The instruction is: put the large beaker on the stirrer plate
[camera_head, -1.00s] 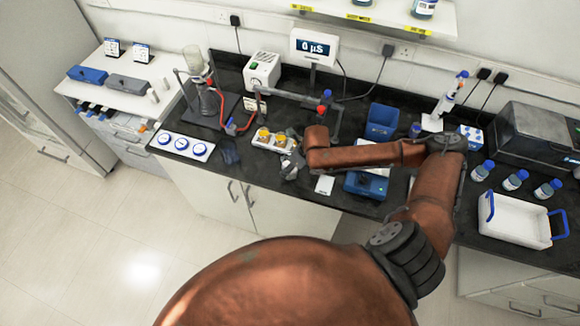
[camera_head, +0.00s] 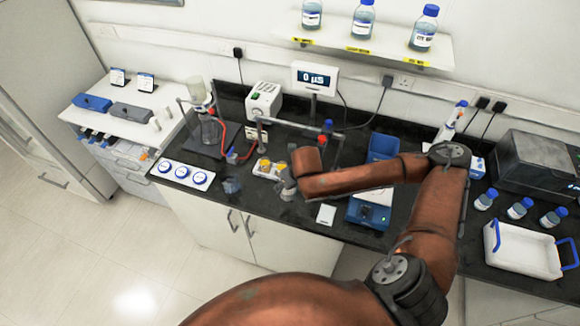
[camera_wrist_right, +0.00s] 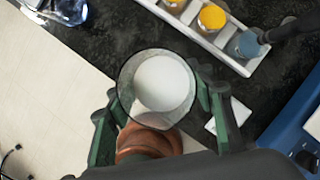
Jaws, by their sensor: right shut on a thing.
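The large beaker (camera_wrist_right: 163,82) is a clear glass vessel with a white inside, seen from above in the right wrist view. My right gripper (camera_wrist_right: 160,108) is shut on it, with its green fingers on either side. In the head view my right gripper (camera_head: 287,186) is over the counter's front edge, beside the tray of yellow-topped jars; the beaker is hard to make out there. The stirrer plate appears to be the blue device (camera_head: 368,213) to the right, partly hidden behind my forearm. Its blue side also shows in the right wrist view (camera_wrist_right: 296,140). My left gripper is out of view.
The white rack (camera_wrist_right: 226,49) of jars stands close to the gripper. A small glass vessel (camera_head: 232,186) is to the left. A white card (camera_head: 326,214) lies between gripper and blue device.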

